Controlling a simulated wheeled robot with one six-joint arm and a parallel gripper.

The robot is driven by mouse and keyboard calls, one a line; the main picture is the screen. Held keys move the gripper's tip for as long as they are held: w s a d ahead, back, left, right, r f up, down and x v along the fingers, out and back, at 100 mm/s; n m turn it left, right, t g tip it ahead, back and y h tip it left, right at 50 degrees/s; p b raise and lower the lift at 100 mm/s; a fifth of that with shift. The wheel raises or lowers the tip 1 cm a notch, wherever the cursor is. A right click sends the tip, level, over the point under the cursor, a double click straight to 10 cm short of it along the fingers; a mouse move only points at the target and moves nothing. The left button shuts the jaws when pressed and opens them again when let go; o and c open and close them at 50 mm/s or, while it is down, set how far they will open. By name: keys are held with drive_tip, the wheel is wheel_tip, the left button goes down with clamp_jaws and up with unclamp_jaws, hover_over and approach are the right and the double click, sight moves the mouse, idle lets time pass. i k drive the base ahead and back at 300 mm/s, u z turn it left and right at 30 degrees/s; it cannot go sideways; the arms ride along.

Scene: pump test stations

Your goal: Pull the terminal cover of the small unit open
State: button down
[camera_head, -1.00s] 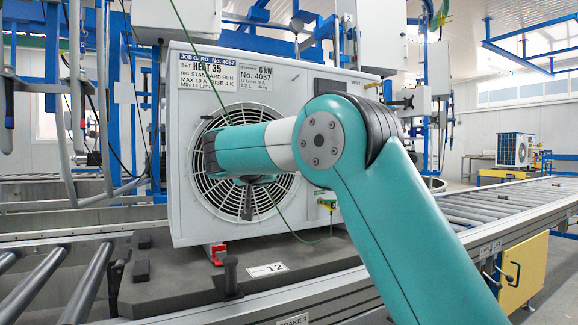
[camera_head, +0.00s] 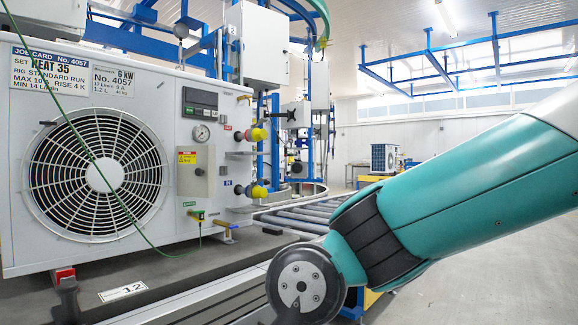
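A white fan unit (camera_head: 237,112) marked 6 kW, No. 4057 stands at the left, with a round fan grille (camera_head: 100,172). On its right part is a small grey box (camera_head: 196,172) with a yellow and red label; it looks shut, and I cannot tell for sure that it is the terminal cover. Another, smaller-looking fan unit (camera_head: 384,157) stands far back. My teal arm crosses the right side, its round joint low in the middle, in front of the unit's right end. My gripper is out of view.
A display (camera_head: 200,98) and a gauge (camera_head: 201,133) sit above the grey box. Yellow-and-red couplings (camera_head: 257,134) stick out at the unit's right. A green cable (camera_head: 117,197) hangs across the grille. A roller conveyor (camera_head: 300,218) runs behind my arm.

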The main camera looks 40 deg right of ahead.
sight(196, 164)
drive_tip(key=z, duration=0.8)
drive_tip(key=i, duration=0.75)
drive_tip(key=u, duration=0.6)
